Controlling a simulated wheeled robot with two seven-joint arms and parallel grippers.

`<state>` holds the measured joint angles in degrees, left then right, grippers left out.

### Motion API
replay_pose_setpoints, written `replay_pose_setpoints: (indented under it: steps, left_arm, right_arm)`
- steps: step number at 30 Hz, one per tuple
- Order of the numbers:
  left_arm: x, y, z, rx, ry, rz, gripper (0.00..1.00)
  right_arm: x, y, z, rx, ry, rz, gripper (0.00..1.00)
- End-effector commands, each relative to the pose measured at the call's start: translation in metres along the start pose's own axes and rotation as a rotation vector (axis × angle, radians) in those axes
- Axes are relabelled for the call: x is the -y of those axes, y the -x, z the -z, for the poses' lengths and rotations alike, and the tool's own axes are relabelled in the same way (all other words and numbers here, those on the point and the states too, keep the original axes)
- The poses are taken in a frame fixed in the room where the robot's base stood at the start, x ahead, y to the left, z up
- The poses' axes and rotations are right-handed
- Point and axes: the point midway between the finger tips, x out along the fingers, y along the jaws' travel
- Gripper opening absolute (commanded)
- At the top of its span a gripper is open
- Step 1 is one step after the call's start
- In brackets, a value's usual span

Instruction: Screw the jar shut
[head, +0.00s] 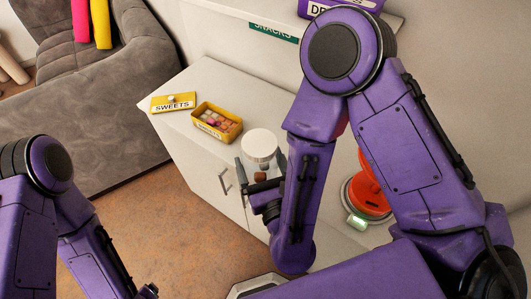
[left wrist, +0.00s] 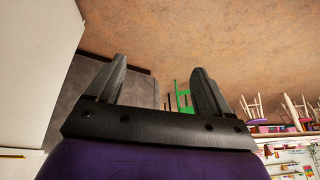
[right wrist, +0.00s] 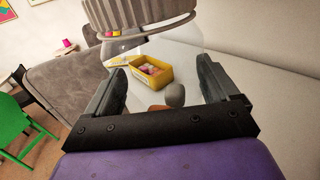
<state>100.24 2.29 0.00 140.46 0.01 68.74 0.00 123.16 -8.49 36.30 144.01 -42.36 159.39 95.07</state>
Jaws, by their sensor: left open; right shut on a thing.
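The jar (right wrist: 150,48) is clear glass and upright, with a pale ribbed lid (right wrist: 140,14) over its mouth. The lid also shows from above in the head view (head: 260,146). I cannot tell how tightly the lid sits. My right gripper (head: 261,168) is shut on the jar's glass body, one finger on each side, below the lid. A grey round piece (right wrist: 175,95) and a brownish piece (right wrist: 158,108) show through the glass, low down. My left gripper (left wrist: 158,75) is open and empty, away from the jar, over the floor.
A yellow open tin (head: 217,122) with sweets stands on the white cabinet top (head: 185,90), beside its yellow SWEETS lid (head: 172,102). A red-orange device (head: 370,190) stands right, partly behind my right arm. A grey sofa (head: 95,110) is at left.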

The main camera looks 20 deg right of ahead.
Motion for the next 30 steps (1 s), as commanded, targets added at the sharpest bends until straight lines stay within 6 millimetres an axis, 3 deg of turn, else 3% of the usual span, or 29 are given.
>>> replay_pose_setpoints:
  steps: [5,18,21,30]
  left_arm:
    - [-0.002,-0.016,-0.006,-0.002,0.001,-0.001,1.0]
    - [-0.01,-0.103,-0.042,-0.001,0.001,-0.001,1.0]
    - [-0.008,-0.087,-0.035,-0.001,0.001,-0.001,1.0]
    - [-0.008,-0.081,-0.032,-0.002,0.001,-0.001,1.0]
  right_arm:
    - [0.006,-0.013,0.012,0.0,-0.005,0.009,0.03]
    - [0.038,-0.085,0.051,0.005,-0.007,0.01,0.03]
    - [0.042,-0.097,0.055,-0.003,0.002,0.004,0.03]
    - [0.054,-0.125,0.092,0.0,-0.002,0.003,0.03]
